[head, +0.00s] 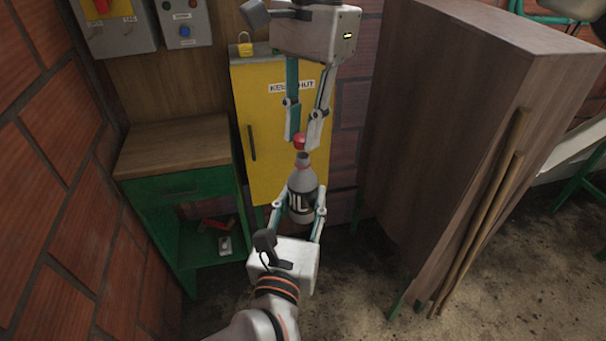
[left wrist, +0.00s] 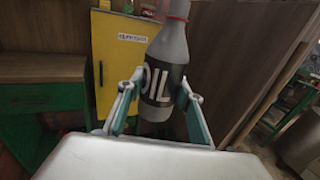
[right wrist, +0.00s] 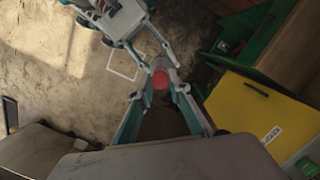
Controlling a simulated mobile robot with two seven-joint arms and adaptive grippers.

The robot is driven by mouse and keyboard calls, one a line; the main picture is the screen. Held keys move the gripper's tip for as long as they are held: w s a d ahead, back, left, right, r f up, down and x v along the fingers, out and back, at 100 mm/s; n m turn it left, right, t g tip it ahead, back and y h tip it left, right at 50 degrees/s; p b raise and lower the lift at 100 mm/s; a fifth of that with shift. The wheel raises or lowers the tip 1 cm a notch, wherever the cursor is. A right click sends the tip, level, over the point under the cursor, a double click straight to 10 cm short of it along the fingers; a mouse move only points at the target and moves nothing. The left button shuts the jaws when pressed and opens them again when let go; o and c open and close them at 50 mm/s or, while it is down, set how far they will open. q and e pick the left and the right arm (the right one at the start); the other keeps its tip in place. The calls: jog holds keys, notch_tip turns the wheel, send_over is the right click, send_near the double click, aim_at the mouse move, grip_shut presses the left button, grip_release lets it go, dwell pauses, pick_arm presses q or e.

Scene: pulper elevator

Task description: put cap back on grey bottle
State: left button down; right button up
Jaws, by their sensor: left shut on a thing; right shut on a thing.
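The grey bottle (head: 303,178) has a dark label with white letters and stands about upright. My left gripper (head: 300,207) is shut around its body from the near side; the left wrist view shows the bottle (left wrist: 172,48) between the fingers. The red cap (head: 299,139) is in my right gripper (head: 300,142), which reaches down from above. The cap is just over the bottle's neck, close to its mouth. I cannot tell whether they touch. In the right wrist view the cap (right wrist: 160,78) sits between the fingertips and hides most of the bottle.
A yellow cabinet (head: 262,165) with a padlock stands behind the bottle. A green workbench with a wooden top (head: 172,146) is at the left by the brick wall. A tall brown cabinet (head: 440,120) with wooden poles (head: 478,225) leaning on it stands at the right.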

aim_at(303, 188)
jog(key=shift+f, duration=0.15)
jog(key=shift+f, duration=0.8)
jog(key=shift+f, duration=0.55)
dwell(0.4)
